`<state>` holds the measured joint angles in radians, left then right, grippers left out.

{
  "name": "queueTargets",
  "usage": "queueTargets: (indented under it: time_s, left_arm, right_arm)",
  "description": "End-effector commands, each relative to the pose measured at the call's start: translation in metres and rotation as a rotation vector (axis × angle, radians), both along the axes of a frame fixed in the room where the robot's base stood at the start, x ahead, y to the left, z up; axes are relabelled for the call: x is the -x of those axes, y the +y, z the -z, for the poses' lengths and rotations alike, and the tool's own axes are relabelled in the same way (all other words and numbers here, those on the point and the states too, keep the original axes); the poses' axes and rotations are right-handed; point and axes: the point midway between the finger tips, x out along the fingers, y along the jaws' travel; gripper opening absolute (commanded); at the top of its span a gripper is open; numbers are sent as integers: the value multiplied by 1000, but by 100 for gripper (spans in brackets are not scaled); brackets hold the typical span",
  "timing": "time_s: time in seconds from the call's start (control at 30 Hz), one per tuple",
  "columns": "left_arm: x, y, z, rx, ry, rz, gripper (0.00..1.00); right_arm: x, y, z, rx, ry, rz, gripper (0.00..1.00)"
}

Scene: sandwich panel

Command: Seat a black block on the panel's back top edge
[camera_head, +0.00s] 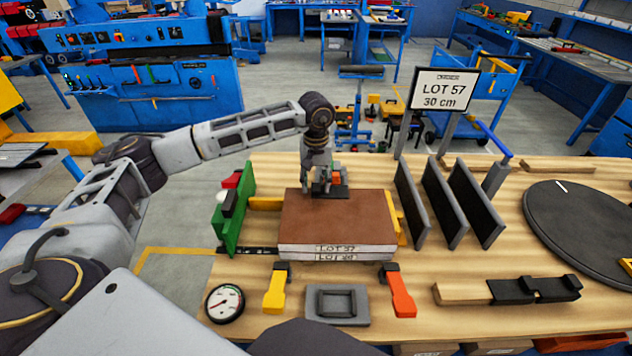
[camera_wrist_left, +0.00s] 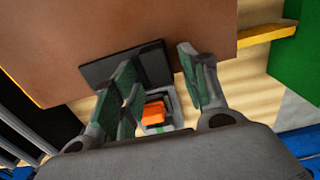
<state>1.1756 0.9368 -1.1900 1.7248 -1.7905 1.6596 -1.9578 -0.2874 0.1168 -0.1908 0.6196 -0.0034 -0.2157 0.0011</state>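The panel (camera_head: 338,222) is a brown-topped stack with white LOT labels on its front, lying flat on the wooden table. Its brown top also shows in the left wrist view (camera_wrist_left: 60,45). A flat black block (camera_head: 331,192) lies at the panel's back top edge, and in the left wrist view the block (camera_wrist_left: 98,70) overlaps that edge. My left gripper (camera_head: 323,186) points down just over the block. Its green-padded fingers (camera_wrist_left: 162,85) stand apart, with a gap between the right finger and the block. The block's underside is hidden. My right gripper is not in view.
An orange piece in a grey holder (camera_wrist_left: 154,113) shows behind the panel. A green stop (camera_head: 233,212) stands left; dark upright plates (camera_head: 445,205) stand right. Yellow (camera_head: 276,290) and orange (camera_head: 400,293) clamps, a grey tray (camera_head: 337,319) and a gauge (camera_head: 225,303) lie in front.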

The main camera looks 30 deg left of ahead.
Motion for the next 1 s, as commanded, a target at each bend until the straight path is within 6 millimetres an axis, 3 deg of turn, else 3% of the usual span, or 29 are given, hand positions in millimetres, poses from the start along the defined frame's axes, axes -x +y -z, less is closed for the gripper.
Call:
queueTargets:
  time_s: [0.2,0.33,0.57,1.0]
  left_arm:
    - [0,0,0,0,0,0,50]
    - [0,0,0,0,0,0,50]
    - [0,0,-10,0,0,0,50]
    - [-1,0,-69,0,-2,0,50]
  right_arm:
    - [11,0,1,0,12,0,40]
    - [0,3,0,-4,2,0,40]
    - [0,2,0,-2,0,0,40]
    - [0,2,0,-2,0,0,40]
